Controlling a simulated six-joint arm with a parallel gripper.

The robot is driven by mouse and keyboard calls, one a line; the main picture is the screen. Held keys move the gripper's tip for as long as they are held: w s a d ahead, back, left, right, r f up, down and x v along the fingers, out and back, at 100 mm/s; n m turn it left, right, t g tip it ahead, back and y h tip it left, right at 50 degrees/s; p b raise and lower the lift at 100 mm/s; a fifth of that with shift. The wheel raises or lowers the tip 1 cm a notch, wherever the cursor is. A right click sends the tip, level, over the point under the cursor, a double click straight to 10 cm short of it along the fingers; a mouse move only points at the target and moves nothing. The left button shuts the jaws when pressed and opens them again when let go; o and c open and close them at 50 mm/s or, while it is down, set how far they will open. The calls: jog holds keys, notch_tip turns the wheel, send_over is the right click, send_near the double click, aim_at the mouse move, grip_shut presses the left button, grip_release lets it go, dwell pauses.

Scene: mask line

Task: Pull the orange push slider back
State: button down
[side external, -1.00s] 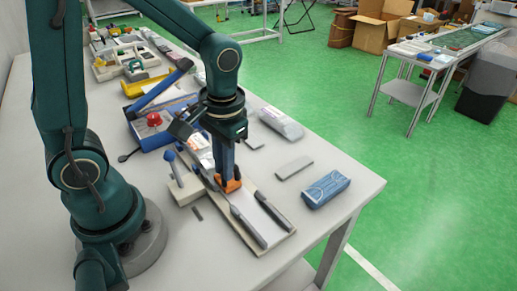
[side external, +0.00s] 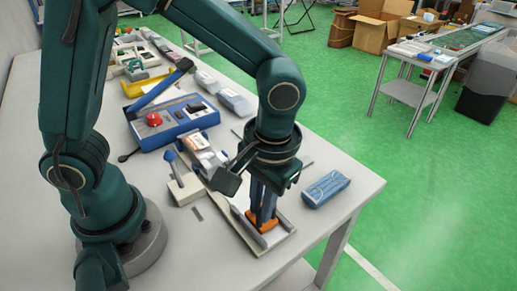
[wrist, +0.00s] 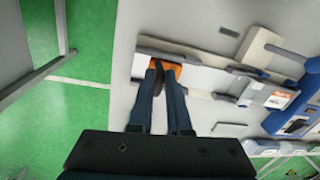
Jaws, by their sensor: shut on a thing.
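The orange push slider (side external: 264,224) sits between two grey rails on a pale board (side external: 287,236), close to the board's end at the table's near edge. My gripper (side external: 263,214) points down at it with its blue fingers shut on its upright part. In the wrist view the orange slider (wrist: 172,68) shows around and behind my fingertips (wrist: 158,76), at the left end of the rails. The fingers hide the middle of the slider.
A blue patterned pouch (side external: 325,189) lies right of the board. A block with a blue-knobbed lever (side external: 184,189) stands to its left. The table's front corner is bare.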

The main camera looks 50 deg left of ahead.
aim_at(266, 227)
jog(key=shift+w+d, duration=0.1)
jog(key=shift+d, duration=0.15)
jog(key=c, duration=0.9)
grip_release()
jog(key=shift+o, duration=0.2)
jog(key=shift+d+r, duration=0.2)
jog(key=shift+r, duration=2.4)
jog(key=s+a+r+m+t, duration=0.1)
jog(key=s+a+r+t, duration=0.1)
jog(key=a, duration=0.3)
jog(key=s+a+r+m+t+h, duration=0.1)
jog(key=s+a+r+t, duration=0.1)
jog(key=a, duration=0.3)
jog(key=shift+s+r+t, duration=0.25)
jog(key=shift+s+t, duration=0.3)
jog(key=shift+t, duration=0.35)
